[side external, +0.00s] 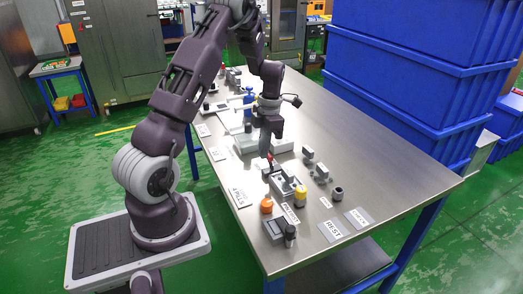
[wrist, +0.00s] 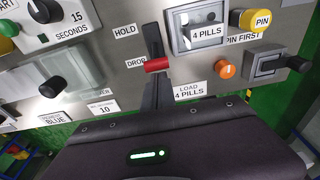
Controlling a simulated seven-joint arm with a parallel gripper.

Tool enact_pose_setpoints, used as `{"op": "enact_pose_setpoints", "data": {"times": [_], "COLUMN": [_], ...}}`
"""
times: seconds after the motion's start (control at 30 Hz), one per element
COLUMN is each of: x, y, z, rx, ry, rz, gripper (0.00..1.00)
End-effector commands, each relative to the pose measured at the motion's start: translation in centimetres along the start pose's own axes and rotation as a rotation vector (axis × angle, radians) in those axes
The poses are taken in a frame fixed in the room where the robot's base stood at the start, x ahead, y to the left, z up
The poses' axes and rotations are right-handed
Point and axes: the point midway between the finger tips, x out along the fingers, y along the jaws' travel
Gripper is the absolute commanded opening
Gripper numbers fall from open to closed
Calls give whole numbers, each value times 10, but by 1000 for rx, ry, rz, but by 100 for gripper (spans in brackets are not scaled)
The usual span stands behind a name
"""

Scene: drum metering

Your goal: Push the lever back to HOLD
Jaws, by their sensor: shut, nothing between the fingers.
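The lever has a red handle (wrist: 157,65), seen in the wrist view level with the DROP label (wrist: 136,63). The HOLD label (wrist: 125,31) is farther up the panel, beside the dark upper part of the lever slot. My gripper (wrist: 158,80) is shut and empty, its fingers right at the near side of the red handle. I cannot tell whether they touch it. In the side view my gripper (side external: 268,150) points down at the small red handle, and the fingertips are hard to make out there.
A window unit (wrist: 204,32) reading 4 PILLS stands just right of the lever. An orange knob (wrist: 225,71) and a yellow PIN knob (wrist: 257,20) are farther right. A clear-covered box (wrist: 68,72) is at left. The steel table (side external: 385,165) is bare toward the right.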

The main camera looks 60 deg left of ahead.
Motion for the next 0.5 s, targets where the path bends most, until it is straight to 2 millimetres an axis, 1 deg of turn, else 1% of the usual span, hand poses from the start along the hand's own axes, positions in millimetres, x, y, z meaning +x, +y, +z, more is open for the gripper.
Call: {"op": "enact_pose_setpoints", "data": {"times": [0.17, 0.37, 0.5], "x": [-4, -7, -9], "y": [0, 0, 0], "z": [12, 28, 37], "rx": [7, 6, 2], "ry": [104, 270, 265], "rz": [5, 7, 1], "gripper": [0, 0, 0]}}
